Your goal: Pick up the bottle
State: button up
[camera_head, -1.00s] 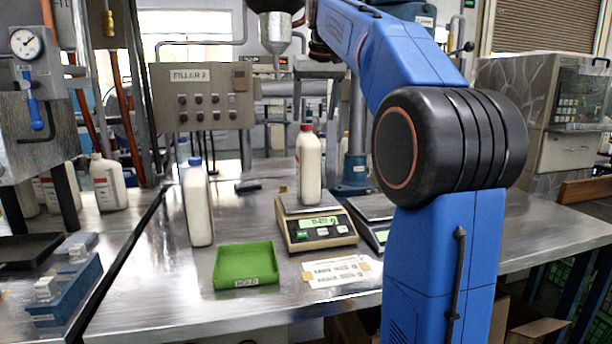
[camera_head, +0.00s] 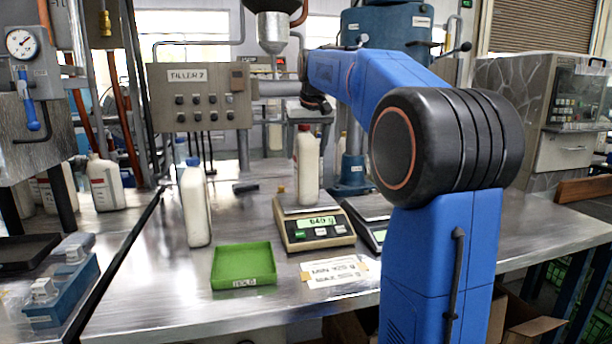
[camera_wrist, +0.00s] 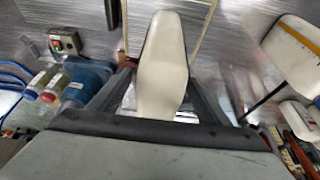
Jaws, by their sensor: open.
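A white bottle with a red cap (camera_head: 307,166) stands upright on a small weighing scale (camera_head: 320,236). Another white bottle with a blue cap (camera_head: 196,208) stands on the bench to its left. My gripper (camera_head: 317,103) is at the end of the lowered forearm, close above and beside the red cap; its fingers are hard to make out there. In the wrist view my open gripper (camera_wrist: 160,78) has its fingers on either side of a white bottle (camera_wrist: 163,55), whose near end is hidden behind the gripper body. I cannot tell whether the fingers touch it.
A green tray (camera_head: 243,284) and a paper label card (camera_head: 334,271) lie in front of the scale. A second scale (camera_head: 376,237) is partly behind my arm. A control panel (camera_head: 200,97) and a metal funnel (camera_head: 273,37) are behind. More white bottles (camera_head: 105,183) stand at left.

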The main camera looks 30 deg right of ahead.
jog(key=shift+w+f, duration=0.25)
jog(key=shift+f, duration=0.35)
jog(key=shift+c, duration=0.7)
